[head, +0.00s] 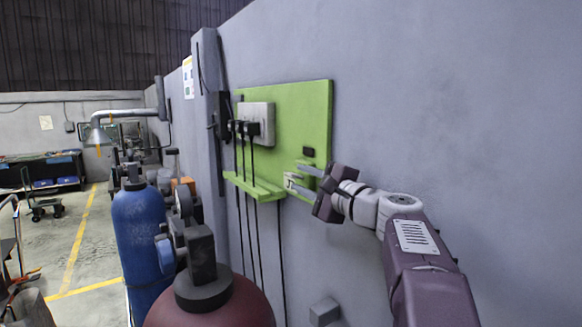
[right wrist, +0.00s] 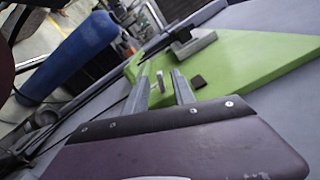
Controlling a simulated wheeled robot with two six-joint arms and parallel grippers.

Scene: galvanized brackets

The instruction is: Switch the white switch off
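A small white switch (head: 291,180) is on the green board (head: 310,110) fixed to the grey wall, low near its ledge. My right gripper (head: 299,176) is close in front of it, its fingers partly covering the switch. In the right wrist view the fingers (right wrist: 158,88) are apart with a gap between them, and the white switch (right wrist: 160,80) shows in that gap, near the fingertips. I cannot tell whether a finger touches it. My left gripper is not in view.
A small black block (head: 308,152) sits on the board just above the gripper. A grey outlet box (head: 257,122) with black plugs and hanging cables is up to the left. A blue cylinder (head: 143,235) and a dark red cylinder (head: 212,305) stand at the left and front.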

